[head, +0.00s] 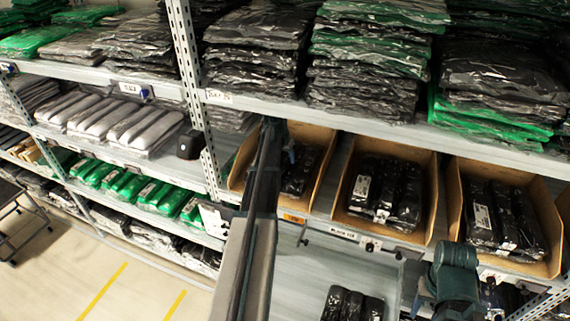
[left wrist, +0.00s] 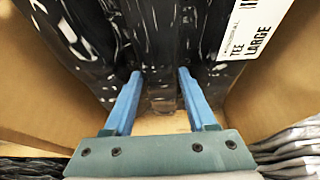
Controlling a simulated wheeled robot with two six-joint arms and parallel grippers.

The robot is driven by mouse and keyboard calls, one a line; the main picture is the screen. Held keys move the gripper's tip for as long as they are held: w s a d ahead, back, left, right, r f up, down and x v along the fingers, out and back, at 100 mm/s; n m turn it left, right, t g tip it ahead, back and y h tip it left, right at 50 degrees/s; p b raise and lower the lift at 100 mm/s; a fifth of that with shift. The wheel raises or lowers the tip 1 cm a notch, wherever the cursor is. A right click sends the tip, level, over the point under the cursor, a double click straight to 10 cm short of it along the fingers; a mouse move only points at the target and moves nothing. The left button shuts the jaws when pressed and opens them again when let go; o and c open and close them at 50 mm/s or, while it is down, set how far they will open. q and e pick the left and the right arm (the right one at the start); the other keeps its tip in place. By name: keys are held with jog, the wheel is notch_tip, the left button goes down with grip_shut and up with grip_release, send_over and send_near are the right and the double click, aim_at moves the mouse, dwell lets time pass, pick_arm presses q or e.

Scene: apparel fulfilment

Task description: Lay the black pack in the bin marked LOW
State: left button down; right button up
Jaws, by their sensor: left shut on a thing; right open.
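My left gripper (head: 290,156) reaches into the left cardboard bin (head: 239,170), partly hidden by my own arm. In the left wrist view its two blue fingers (left wrist: 161,80) are shut on a shiny black pack (left wrist: 160,45), which has a white label reading TEE LARGE. Black packs also show in the left bin, the middle bin (head: 428,200) and the right bin (head: 546,215). The left bin has an orange tag (head: 294,218) below it. I cannot read LOW on any tag. My right gripper (head: 425,292) is at lower right, open, its fingers hard to make out.
A shelf (head: 340,118) with stacks of black and green packs hangs close above the bins. Another black pack (head: 350,306) lies on the surface below. A metal upright (head: 190,80) stands left of the bins. A small black box (head: 190,145) sits on the left shelf.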

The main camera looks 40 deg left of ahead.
pick_arm(q)
jog(key=shift+f, duration=0.65)
jog(key=shift+r, duration=0.15)
pick_arm(e)
jog(key=shift+f, duration=0.5)
jog(key=shift+f, duration=0.1)
pick_arm(q)
jog(key=c, duration=0.7)
grip_release()
jog(key=shift+f, duration=0.2)
jog(key=o, duration=0.5)
jog(key=shift+r, duration=0.1)
